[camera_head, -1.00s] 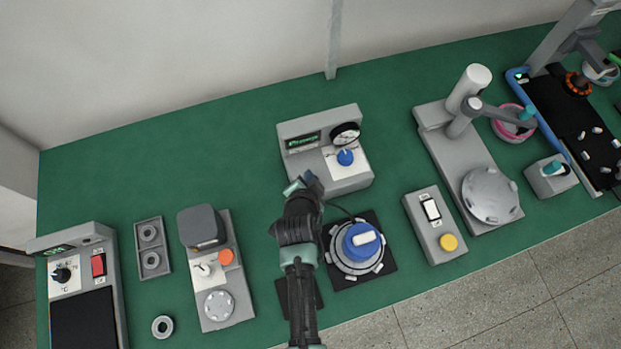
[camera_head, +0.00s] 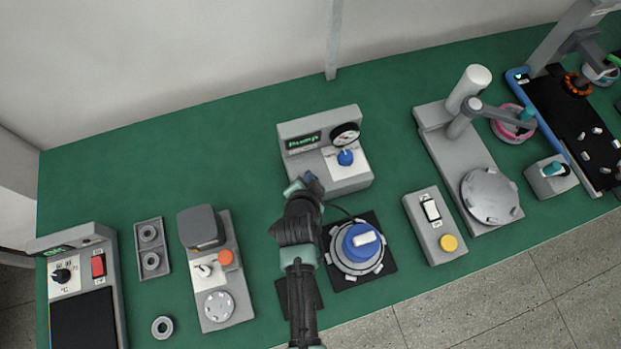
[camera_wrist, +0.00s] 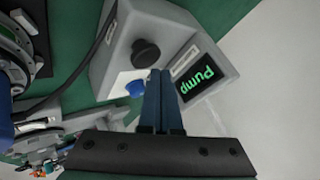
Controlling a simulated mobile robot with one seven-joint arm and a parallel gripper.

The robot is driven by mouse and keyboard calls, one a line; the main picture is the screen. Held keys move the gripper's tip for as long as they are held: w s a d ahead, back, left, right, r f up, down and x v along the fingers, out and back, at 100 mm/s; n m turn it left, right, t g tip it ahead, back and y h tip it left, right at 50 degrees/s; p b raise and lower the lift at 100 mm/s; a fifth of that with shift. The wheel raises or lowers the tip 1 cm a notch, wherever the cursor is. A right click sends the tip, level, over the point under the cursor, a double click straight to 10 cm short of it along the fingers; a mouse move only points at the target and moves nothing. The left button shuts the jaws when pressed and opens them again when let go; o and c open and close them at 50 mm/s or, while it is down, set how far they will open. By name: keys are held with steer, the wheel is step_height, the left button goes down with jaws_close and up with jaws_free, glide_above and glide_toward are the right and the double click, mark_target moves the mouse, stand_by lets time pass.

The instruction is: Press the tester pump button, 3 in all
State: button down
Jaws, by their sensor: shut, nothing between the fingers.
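The tester (camera_head: 345,181) is a grey box with a lit screen, a round gauge and a blue knob on a white panel. In the wrist view the tester (camera_wrist: 122,48) has a screen (camera_wrist: 203,78) that reads "Pump". The blue knob (camera_wrist: 135,88) shows beside my fingers. My gripper (camera_wrist: 160,74) is shut and empty, with its fingertips over the tester's face between the knob and the screen. In the head view my gripper (camera_head: 311,181) is at the tester's front left.
A hub motor with a blue cap (camera_head: 361,240) stands on a black mat just in front of the tester, with a cable between them. A switch box (camera_head: 434,225) and a press-like stand (camera_head: 465,160) are to the right. The green table (camera_head: 130,140) is clear behind and left.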

steer(key=shift+f, duration=0.15)
stand_by(0.5)
steer(key=shift+f+b, duration=0.3)
steer(key=shift+b, duration=0.2)
steer(key=shift+f+b, duration=0.9)
steer(key=shift+f, duration=0.15)
stand_by(0.7)
steer(key=shift+s+r, duration=0.1)
steer(key=shift+r+p, duration=1.2)
steer(key=shift+r, duration=0.15)
steer(key=shift+r+p, duration=2.15)
steer(key=shift+r, duration=0.4)
steer(key=shift+r, duration=0.1)
